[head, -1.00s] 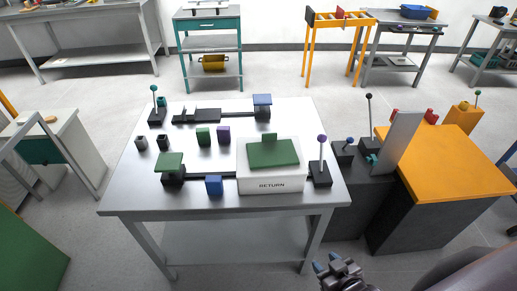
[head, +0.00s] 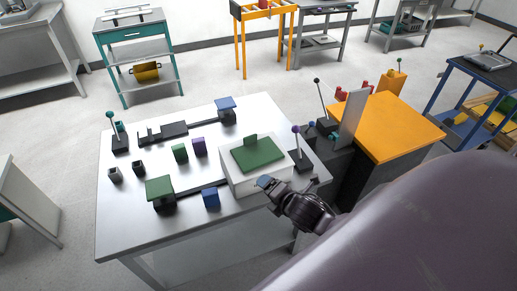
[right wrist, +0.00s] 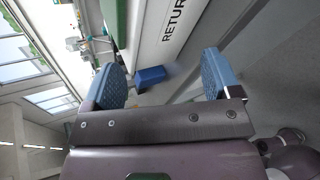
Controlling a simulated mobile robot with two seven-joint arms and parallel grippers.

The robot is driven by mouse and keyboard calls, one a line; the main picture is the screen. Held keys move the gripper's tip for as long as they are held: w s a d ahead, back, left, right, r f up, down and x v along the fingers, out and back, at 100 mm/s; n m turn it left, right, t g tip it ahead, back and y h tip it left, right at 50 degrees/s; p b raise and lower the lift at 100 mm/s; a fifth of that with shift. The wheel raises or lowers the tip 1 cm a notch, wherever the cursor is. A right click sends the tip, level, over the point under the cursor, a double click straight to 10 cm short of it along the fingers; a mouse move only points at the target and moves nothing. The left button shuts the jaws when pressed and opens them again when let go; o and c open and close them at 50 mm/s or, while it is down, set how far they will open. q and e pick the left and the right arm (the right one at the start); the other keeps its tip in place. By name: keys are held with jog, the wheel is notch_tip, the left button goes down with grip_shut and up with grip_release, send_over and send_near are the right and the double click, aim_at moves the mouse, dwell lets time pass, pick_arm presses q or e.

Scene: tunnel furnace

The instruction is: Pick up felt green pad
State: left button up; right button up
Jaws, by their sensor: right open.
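A flat green pad (head: 258,156) with a small upright green tab lies on top of the white RETURN box (head: 240,187) on the metal table. A second green pad (head: 159,188) tops a black block at the table's front left. I cannot tell felt from the picture. My right gripper (head: 268,184) is just in front of the RETURN box, apart from the pad. My left gripper is out of view.
A blue cube (head: 211,197) sits left of the RETURN box. A purple-knobbed lever (head: 298,150) stands at its right. Green (head: 180,152) and purple (head: 199,146) blocks stand behind. An orange-topped cabinet (head: 385,125) is at the right.

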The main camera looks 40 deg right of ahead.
aim_at(251, 138)
jog(key=w+d+r+n+p, duration=0.1)
jog(key=w+r+n, duration=0.1)
jog(key=n, duration=0.2)
jog(key=w+d+r+n+p, duration=0.1)
jog(key=w+r+n, duration=0.1)
jog(key=r+n, duration=0.1)
jog(key=w+d+r+n+h, duration=0.1)
jog(key=w+r+n, duration=0.1)
jog(key=r+n, duration=0.1)
jog(key=shift+w+d+n+t+p, duration=0.35)
jog(key=shift+w+n+t+p, duration=0.05)
jog(key=shift+n, duration=0.4)
jog(key=shift+w+d+r+n, duration=0.15)
jog(key=shift+w+r+n, duration=0.05)
jog(key=shift+w+n, duration=0.25)
jog(key=x, duration=0.5)
jog(key=shift+w+d+f, duration=0.1)
jog(key=shift+w, duration=0.2)
jog(key=x, duration=0.4)
jog(key=shift+w+b, duration=0.25)
jog(key=shift+b, duration=0.05)
jog(key=shift+w+d+f, duration=0.1)
jog(key=shift+w+f, duration=0.05)
jog(key=shift+c, duration=0.2)
jog(key=c, duration=0.9)
jog(key=shift+c, duration=0.4)
